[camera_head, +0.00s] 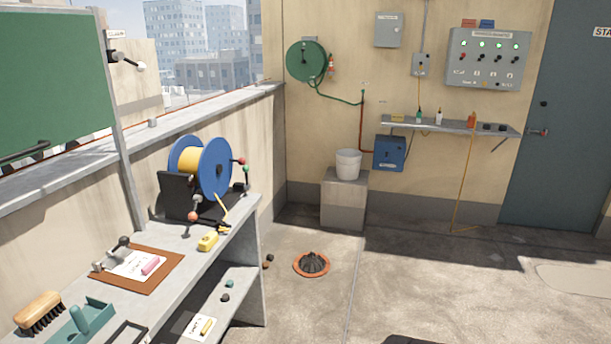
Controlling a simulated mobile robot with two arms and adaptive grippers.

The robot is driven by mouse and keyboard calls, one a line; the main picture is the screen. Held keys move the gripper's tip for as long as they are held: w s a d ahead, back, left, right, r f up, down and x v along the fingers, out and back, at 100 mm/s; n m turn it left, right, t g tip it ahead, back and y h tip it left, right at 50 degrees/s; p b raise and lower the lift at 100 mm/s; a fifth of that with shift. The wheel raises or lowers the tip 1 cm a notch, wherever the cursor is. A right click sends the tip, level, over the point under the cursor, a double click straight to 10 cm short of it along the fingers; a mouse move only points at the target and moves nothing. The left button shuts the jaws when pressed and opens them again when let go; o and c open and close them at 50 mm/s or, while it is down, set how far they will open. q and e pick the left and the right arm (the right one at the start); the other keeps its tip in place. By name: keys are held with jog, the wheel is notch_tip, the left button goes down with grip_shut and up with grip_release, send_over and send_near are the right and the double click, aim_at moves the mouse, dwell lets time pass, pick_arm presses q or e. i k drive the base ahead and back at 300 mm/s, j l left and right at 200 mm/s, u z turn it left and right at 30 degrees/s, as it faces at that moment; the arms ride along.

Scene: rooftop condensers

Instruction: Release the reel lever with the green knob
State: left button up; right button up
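The reel, with blue flanges (214,168) and a yellow wound core (188,160), sits in a black stand (176,197) on the grey bench at the left. A small green knob (246,169) shows at the reel's right side, just below a red knob (243,161). An orange-red knob (193,216) is low at the front of the stand. The levers behind these knobs are thin and partly hidden, so their exact position is hard to tell. Neither of my grippers is in view.
An orange-rimmed drain (311,264) is in the floor. The floor (430,285) to the right is mostly clear.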

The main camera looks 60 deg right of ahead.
aim_at(246, 169)
jog(key=l+z, duration=0.1)
jog(key=z, duration=0.4)
jog(key=l+z, duration=0.1)
jog(key=z, duration=0.4)
jog(key=k+l+z, duration=0.1)
jog(key=z, duration=0.4)
jog(key=i+z, duration=0.15)
jog(key=i, duration=0.75)
jog(key=i+z, duration=0.15)
jog(key=i, duration=0.8)
